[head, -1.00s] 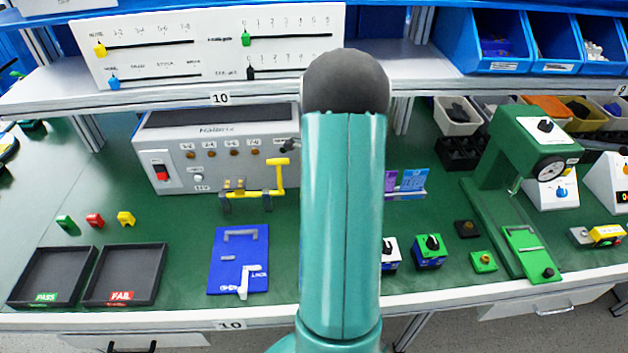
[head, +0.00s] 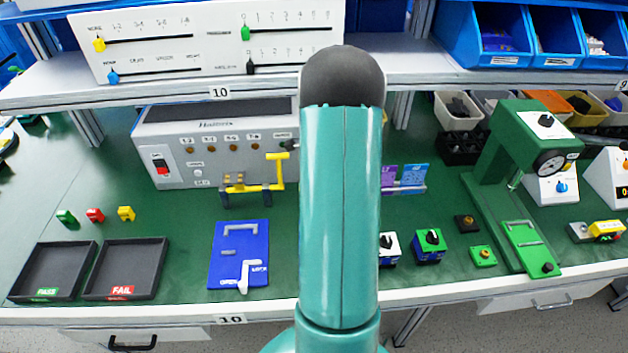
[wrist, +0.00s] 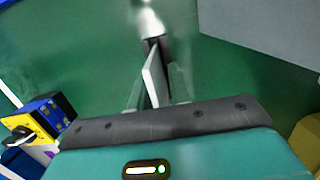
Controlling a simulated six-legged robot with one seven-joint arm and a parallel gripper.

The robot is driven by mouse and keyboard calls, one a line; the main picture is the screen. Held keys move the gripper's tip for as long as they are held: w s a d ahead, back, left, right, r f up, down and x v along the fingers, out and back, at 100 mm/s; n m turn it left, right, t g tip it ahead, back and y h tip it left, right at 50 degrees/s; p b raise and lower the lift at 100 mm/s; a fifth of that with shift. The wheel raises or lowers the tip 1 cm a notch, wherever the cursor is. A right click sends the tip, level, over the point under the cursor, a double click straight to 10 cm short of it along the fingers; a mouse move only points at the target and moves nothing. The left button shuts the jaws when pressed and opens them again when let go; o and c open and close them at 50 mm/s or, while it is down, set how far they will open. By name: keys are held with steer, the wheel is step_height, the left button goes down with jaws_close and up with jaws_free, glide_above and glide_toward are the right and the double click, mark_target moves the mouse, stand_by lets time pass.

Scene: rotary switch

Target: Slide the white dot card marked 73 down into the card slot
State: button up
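In the wrist view a thin pale slab (wrist: 152,78), seen almost edge-on, stands between the blurred fingers of my gripper (wrist: 158,88). It looks like the white card held in the fingers; no number is readable on it. A dark piece (wrist: 155,48) shows just beyond its tip; I cannot tell whether this is the card slot or whether they touch. In the head view my teal arm hides the gripper and the white card. A purple card (head: 389,178) and a blue card (head: 415,175) stand in a holder right of my arm.
Rotary switch boxes (head: 430,246) and a green press (head: 495,160) stand to the right. A shelf (head: 420,65) spans above.

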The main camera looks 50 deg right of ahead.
steer(key=shift+o, duration=0.6)
steer(key=shift+r, duration=0.1)
steer(key=r, duration=0.4)
steer(key=s+d+r, duration=0.1)
steer(key=r, duration=0.8)
steer(key=shift+s+d+r, duration=0.2)
steer(key=shift+s+r, duration=0.1)
step_height(320, 180, up, 9)
stand_by(0.4)
